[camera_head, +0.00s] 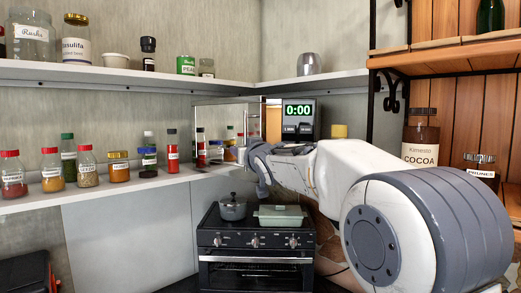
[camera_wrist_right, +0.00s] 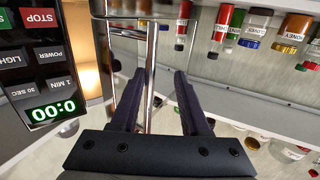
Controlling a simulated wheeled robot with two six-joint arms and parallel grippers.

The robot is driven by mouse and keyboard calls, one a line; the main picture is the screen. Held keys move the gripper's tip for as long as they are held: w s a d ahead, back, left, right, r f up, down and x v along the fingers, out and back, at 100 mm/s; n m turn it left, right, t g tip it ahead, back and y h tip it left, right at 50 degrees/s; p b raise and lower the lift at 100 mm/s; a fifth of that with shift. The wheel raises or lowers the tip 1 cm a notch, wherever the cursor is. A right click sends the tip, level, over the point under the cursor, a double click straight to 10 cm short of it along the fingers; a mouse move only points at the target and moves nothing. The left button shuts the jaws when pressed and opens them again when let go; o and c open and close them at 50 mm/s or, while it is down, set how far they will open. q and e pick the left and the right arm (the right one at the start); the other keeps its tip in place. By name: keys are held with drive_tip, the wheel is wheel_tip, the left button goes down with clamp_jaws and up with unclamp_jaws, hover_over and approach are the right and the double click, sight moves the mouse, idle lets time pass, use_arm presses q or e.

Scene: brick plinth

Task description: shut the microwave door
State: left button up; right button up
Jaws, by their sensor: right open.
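The microwave (camera_head: 302,118) stands on the shelf at the back corner, its black control panel reading 0:00. Its reflective door (camera_head: 222,112) stands open to the left, and the warm-lit cavity (camera_head: 273,122) shows between door and panel. In the right wrist view, which is upside down, the door's chrome handle (camera_wrist_right: 152,70) appears as a vertical bar near the fingers. My right gripper (camera_wrist_right: 160,76) is open there; whether it touches the handle I cannot tell. In the head view my right arm covers the microwave's lower part and hides the fingertips. My left gripper is not in view.
A stove (camera_head: 256,243) with a grey pot (camera_head: 233,209) and a green dish (camera_head: 281,216) stands below. Several spice jars line the left shelf (camera_head: 110,188), close to the door. A cocoa jar (camera_head: 420,138) stands on the right rack.

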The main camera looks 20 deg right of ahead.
drive_tip(key=s+d+p, duration=0.3)
drive_tip(key=s, duration=0.3)
drive_tip(key=shift+s+r, duration=0.15)
drive_tip(key=shift+s, duration=0.15)
idle(0.5)
drive_tip(key=s+p, duration=0.7)
drive_tip(key=s, duration=0.3)
drive_tip(key=shift+s+d, duration=0.15)
drive_tip(key=shift+s, duration=0.05)
